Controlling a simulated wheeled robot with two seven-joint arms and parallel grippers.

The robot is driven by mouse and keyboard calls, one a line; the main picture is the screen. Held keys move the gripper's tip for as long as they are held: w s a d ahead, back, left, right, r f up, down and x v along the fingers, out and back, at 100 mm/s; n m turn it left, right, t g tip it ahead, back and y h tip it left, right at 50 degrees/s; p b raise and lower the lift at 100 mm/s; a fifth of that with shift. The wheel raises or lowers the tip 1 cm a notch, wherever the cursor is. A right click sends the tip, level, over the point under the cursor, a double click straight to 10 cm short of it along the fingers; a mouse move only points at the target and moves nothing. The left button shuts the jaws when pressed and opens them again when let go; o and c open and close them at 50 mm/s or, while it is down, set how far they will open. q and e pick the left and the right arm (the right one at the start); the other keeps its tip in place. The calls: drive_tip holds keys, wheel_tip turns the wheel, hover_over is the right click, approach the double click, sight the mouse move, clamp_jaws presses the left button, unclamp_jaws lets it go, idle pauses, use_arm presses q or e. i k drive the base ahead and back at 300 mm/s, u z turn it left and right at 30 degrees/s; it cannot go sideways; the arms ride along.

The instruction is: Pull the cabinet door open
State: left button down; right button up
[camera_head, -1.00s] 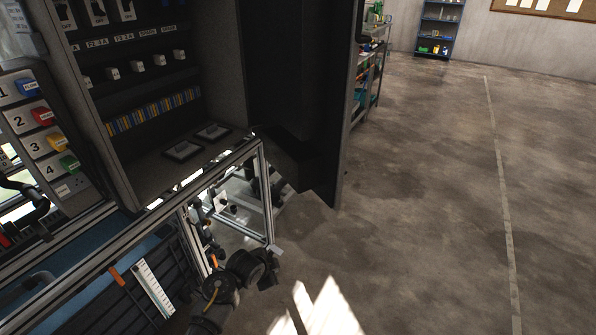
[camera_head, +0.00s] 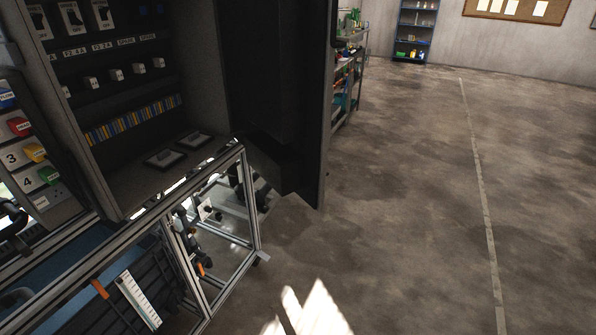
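The dark grey cabinet (camera_head: 80,140) stands at the left, with its front open to view. Its tall dark door (camera_head: 285,90) stands swung out to the right, well away from the opening, with its far edge over the concrete floor. Inside are rows of switches (camera_head: 100,16), small white blocks (camera_head: 116,74), a blue and yellow terminal strip (camera_head: 133,120) and two dark trays (camera_head: 180,150) on the cabinet floor.
An aluminium-framed bench (camera_head: 252,215) stands below the cabinet. A panel with numbered coloured switches (camera_head: 28,160) is at the far left. A shelf unit (camera_head: 346,90) is behind the door, and a blue rack (camera_head: 412,32) stands by the back wall. The floor (camera_head: 400,200) at right is clear.

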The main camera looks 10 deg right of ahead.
sight(278, 55)
drive_tip(key=k, duration=0.4)
drive_tip(key=u, duration=0.7)
drive_tip(key=i, duration=0.9)
drive_tip(key=z, duration=2.65)
